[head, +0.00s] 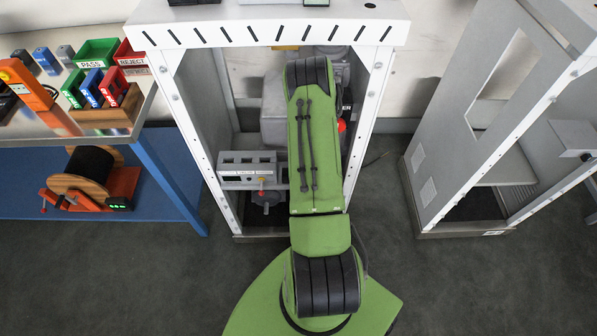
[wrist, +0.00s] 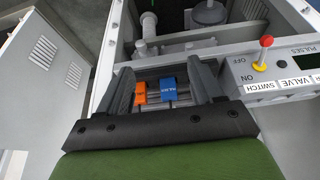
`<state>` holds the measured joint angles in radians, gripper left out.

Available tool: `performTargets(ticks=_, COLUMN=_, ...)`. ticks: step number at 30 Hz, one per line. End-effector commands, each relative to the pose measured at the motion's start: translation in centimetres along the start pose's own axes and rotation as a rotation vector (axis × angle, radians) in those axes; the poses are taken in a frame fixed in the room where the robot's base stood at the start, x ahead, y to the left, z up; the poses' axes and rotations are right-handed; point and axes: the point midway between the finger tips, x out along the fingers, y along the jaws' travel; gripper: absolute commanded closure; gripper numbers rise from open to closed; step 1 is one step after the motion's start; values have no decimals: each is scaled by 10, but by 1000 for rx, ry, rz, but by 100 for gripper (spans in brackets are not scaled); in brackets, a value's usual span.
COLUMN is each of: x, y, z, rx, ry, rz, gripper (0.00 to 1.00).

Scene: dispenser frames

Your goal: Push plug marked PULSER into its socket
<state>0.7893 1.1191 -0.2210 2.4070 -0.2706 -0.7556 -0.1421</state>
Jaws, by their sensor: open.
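In the wrist view my gripper (wrist: 160,70) is open, with one dark finger on each side of two small plugs. An orange plug (wrist: 140,92) is nearer the left finger, and a blue plug (wrist: 168,83) sits right of it. Both bear small lettering that I cannot read surely, so I cannot tell which is marked PULSER. They sit at grey slots or bars; how deep is unclear. The grey control box (wrist: 285,75) at the right carries SWITCH, VALVE and PULSER labels.
A red-topped lever (wrist: 264,46) stands up from the box, close right of my gripper. White frame posts (head: 195,140) flank my arm. A bench (head: 125,135) with bins stands left, another open cabinet (head: 480,130) right.

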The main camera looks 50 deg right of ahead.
Motion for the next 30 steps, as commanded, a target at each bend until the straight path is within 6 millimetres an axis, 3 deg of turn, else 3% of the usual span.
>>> performTargets(ticks=9, x=30, y=-2, z=-76, rx=-4, ry=7, rz=-2, gripper=34)
performTargets(ticks=16, x=41, y=-2, z=-104, rx=-3, ry=4, rz=-1, gripper=34)
performTargets(ticks=23, x=86, y=-2, z=-103, rx=-4, ry=0, rz=-1, gripper=34)
performTargets(ticks=30, x=91, y=-2, z=-104, rx=-3, ry=1, rz=-1, gripper=34)
